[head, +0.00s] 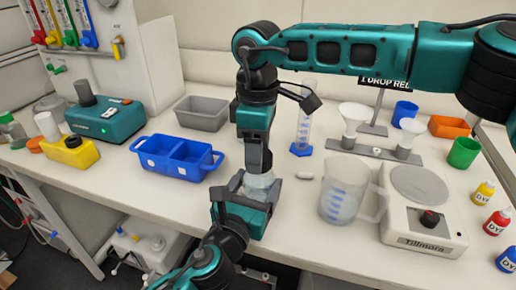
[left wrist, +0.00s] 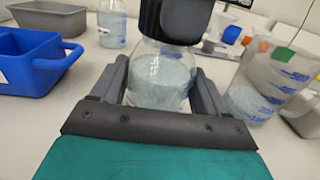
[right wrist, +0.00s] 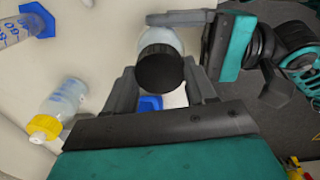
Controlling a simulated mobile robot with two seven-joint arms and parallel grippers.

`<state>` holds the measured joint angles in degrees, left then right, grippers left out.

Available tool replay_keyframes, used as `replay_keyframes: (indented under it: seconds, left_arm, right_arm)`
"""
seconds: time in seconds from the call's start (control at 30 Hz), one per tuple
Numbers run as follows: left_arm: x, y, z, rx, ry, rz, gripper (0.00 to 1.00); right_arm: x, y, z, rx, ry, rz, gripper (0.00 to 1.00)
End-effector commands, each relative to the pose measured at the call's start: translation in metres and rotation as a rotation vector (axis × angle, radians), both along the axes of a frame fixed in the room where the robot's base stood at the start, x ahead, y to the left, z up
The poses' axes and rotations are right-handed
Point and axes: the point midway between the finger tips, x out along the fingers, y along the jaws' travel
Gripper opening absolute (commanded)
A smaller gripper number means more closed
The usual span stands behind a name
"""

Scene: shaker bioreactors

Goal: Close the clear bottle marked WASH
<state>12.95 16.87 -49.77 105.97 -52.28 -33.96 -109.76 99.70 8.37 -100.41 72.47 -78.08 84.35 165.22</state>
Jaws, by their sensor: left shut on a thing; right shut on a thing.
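A clear bottle (left wrist: 160,80) with pale blue-grey contents is upright between the fingers of my left gripper (head: 258,182), which is shut on its body. My right gripper (head: 256,150) comes down from above and is shut on a black cap (right wrist: 160,70). The cap is at the top of the bottle (right wrist: 163,38), lined up with its neck; it also shows in the left wrist view (left wrist: 184,16). I cannot tell how far it is screwed on. No WASH marking is readable, and in the head view my right gripper hides the cap.
A blue two-part bin (head: 176,157) stands left of the bottle. A measuring jug (head: 343,190) and a hotplate stirrer (head: 418,240) stand on the right. A yellow-capped bottle (right wrist: 46,126) and a blue-footed cylinder (head: 303,125) are nearby. A small white piece (head: 304,175) lies on the bench.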

Motion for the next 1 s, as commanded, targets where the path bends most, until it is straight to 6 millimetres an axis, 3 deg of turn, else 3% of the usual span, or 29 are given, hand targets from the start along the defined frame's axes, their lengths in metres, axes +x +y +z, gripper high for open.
replay_keyframes:
  seconds: [0.27, 0.3, 0.53, 0.83, 1.0]
  left_arm:
    - [0.001, 0.001, -0.001, 0.002, 0.002, 0.003, 0.00]
    - [0.001, 0.001, -0.001, 0.002, 0.002, 0.003, 0.00]
    - [0.001, 0.001, -0.001, 0.002, 0.002, 0.003, 0.00]
    - [0.001, 0.001, -0.001, 0.003, 0.001, 0.003, 0.00]
    - [0.001, 0.001, -0.001, 0.002, 0.000, 0.002, 0.00]
  right_arm:
    - [-0.001, 0.001, 0.001, 0.002, 0.003, -0.002, 0.27]
    - [-0.001, 0.001, 0.001, 0.002, 0.003, -0.001, 0.59]
    - [-0.001, 0.001, 0.000, 0.001, 0.002, -0.001, 0.81]
    - [0.000, 0.000, 0.003, 0.001, 0.000, -0.002, 0.81]
    - [0.000, 0.001, 0.022, 0.002, -0.003, -0.002, 0.81]
